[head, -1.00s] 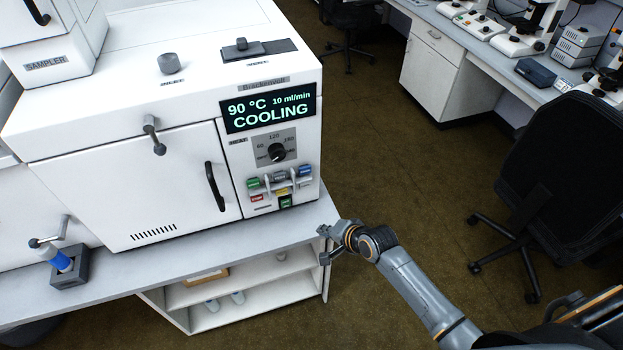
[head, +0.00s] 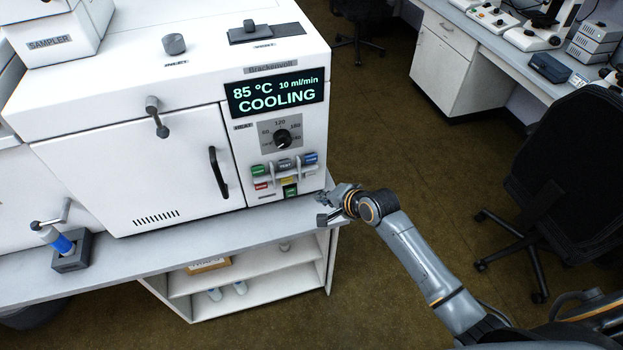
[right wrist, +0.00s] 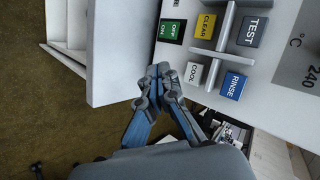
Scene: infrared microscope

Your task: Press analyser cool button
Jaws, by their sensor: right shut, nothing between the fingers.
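The white analyser (head: 130,180) stands on the grey bench, its display (head: 277,95) reading 85 °C, 10 ml/min, COOLING. Its button panel (head: 285,176) is at the lower right of the front. In the right wrist view the pale COOL button (right wrist: 194,73) sits beside the blue RINSE button (right wrist: 232,85) and below the yellow CLEAR button (right wrist: 206,26). My right gripper (head: 329,207) is shut and empty, just right of and below the panel. In the right wrist view its fingertips (right wrist: 166,72) are left of COOL; I cannot tell the remaining gap. My left gripper is out of view.
The TEST button (right wrist: 252,31) and the green OFF/ON button (right wrist: 171,31) are close by, with raised dividers between buttons. The heat dial (head: 282,136) is above the panel. A blue-labelled vial in a holder (head: 72,255) stands at the bench's left.

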